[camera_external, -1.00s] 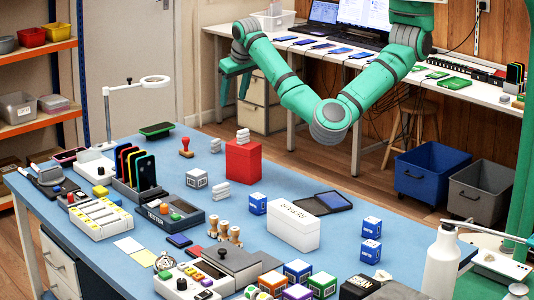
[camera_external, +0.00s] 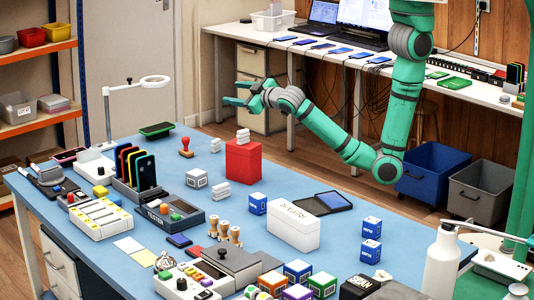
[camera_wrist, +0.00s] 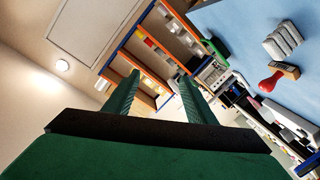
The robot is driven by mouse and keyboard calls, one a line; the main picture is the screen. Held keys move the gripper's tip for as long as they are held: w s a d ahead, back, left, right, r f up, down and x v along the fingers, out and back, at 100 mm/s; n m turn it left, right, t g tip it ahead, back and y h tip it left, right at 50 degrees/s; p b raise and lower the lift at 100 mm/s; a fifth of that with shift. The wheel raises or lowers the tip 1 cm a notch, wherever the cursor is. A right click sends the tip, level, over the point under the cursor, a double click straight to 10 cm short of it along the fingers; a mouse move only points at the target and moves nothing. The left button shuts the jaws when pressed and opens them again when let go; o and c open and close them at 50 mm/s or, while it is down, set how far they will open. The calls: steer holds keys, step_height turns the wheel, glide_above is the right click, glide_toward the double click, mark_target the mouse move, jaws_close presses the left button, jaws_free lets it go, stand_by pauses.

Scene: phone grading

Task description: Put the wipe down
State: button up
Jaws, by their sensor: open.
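My gripper (camera_external: 236,94) is open, with nothing visible between its fingers. It is raised in the air beyond the far edge of the blue table and points left. In the wrist view my gripper (camera_wrist: 160,82) has its two green fingers apart. Several white folded bundles look like wipes. One bundle (camera_external: 243,136) sits on the red box (camera_external: 243,163). Another (camera_external: 216,145) lies on the table near the red stamp (camera_external: 186,147), and a third (camera_external: 221,190) lies in front of the red box. A white bundle (camera_wrist: 283,39) shows beside the red stamp (camera_wrist: 270,82) in the wrist view.
The blue table (camera_external: 330,268) holds a magnifier lamp (camera_external: 155,82), a phone rack (camera_external: 140,172), a white box (camera_external: 293,227) and small blue cartons (camera_external: 371,250). A spray bottle (camera_external: 441,262) stands at the right. A back desk (camera_external: 275,32) carries laptops. The table's far middle has free room.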

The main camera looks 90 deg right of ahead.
steer(key=s+a+f+n+t+y, duration=0.1)
steer(key=s+a+f+n+y, duration=0.3)
steer(key=s+f, duration=0.45)
steer(key=s+a+f+n+t+y, duration=0.2)
steer(key=s+a+f+y, duration=0.35)
steer(key=s, duration=0.65)
steer(key=s+a+r+m, duration=0.1)
steer(key=s+a, duration=0.3)
steer(key=s, duration=0.6)
steer(key=s+a+m+y, duration=0.1)
steer(key=s+a+m, duration=0.2)
steer(key=s, duration=0.6)
steer(key=shift+s+a+r+m, duration=0.3)
steer(key=shift+s+a+r, duration=0.05)
steer(key=shift+a, duration=0.8)
stand_by(2.9)
